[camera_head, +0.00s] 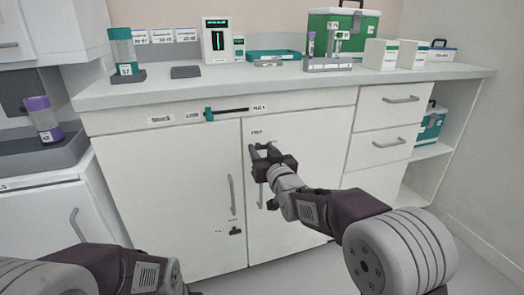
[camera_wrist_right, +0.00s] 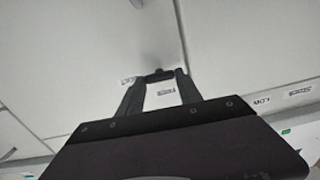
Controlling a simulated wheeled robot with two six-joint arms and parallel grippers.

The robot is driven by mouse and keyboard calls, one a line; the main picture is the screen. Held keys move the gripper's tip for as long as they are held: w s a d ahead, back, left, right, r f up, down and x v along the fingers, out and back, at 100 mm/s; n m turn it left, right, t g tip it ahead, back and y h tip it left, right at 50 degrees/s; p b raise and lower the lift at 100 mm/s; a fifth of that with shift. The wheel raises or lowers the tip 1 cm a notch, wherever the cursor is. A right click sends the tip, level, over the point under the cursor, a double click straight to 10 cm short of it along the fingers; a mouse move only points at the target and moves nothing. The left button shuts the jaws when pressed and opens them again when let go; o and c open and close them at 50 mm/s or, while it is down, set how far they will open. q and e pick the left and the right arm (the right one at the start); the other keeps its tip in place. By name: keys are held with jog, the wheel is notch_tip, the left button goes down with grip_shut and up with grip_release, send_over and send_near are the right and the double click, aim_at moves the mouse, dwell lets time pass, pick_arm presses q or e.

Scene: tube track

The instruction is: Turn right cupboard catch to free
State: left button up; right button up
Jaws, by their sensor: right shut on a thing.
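The right cupboard door (camera_head: 310,180) is white and closed, with a vertical grey handle. My right gripper (camera_head: 262,152) is at its upper left, just below a small printed label (camera_head: 257,132). In the right wrist view my right gripper (camera_wrist_right: 161,78) has its fingertips around a small dark catch (camera_wrist_right: 159,73) and is shut on it. Small labels (camera_wrist_right: 166,92) lie close to the catch there. The gripper hides most of the catch in the head view. My left arm shows at the lower left, but its gripper is not visible.
The left cupboard door (camera_head: 180,195) has a handle and a dark catch (camera_head: 235,231) low down. Above is a slider (camera_head: 228,112) with a teal knob. The counter (camera_head: 280,82) holds several boxes and devices. Drawers (camera_head: 388,145) are at the right.

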jog(key=m, duration=0.3)
jog(key=shift+m, duration=0.4)
jog(key=m+p, duration=0.1)
jog(key=m, duration=0.3)
jog(key=shift+d+m, duration=0.1)
jog(key=shift+m, duration=0.2)
jog(key=m, duration=0.4)
jog(key=shift+f+m+p, duration=0.1)
jog(key=shift+m+p, duration=0.2)
jog(key=shift+f+m, duration=0.1)
jog(key=shift+m, duration=2)
jog(key=o, duration=1.4)
jog(key=shift+d+p, duration=0.1)
jog(key=shift+p, duration=0.2)
